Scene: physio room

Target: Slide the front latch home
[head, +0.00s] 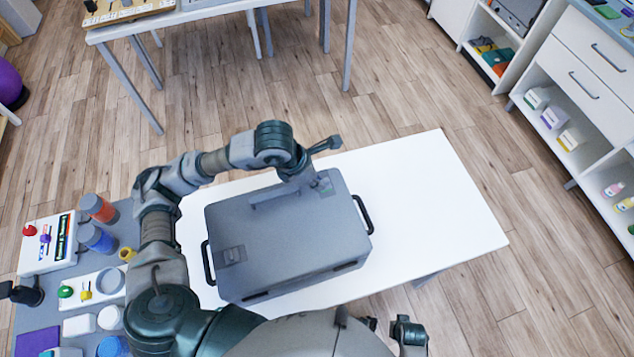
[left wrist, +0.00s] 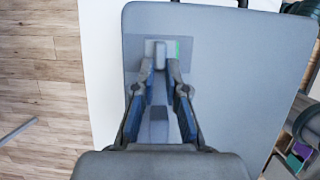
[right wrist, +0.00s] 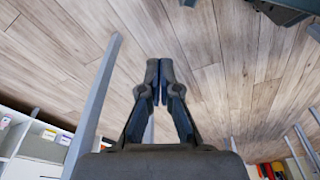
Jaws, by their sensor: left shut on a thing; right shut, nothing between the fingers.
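A closed grey case (head: 285,235) lies on a white table. One latch (head: 323,187) is on its lid at the far right corner, partly covered by my left wrist. A second latch (head: 232,256) is at the near left of the lid. In the left wrist view my left gripper (left wrist: 160,82) is shut on the knob of the far-right latch (left wrist: 160,55), with a green patch showing beside the knob. The fingers hide part of that latch. My right gripper (right wrist: 159,80) is shut and empty, above the wood floor in the right wrist view.
The case has black side handles (head: 363,214). The white table (head: 440,205) is bare to the right of the case. A grey side surface (head: 70,290) at left holds several jars and small items. Shelves (head: 570,110) stand at right, another table (head: 190,15) at the back.

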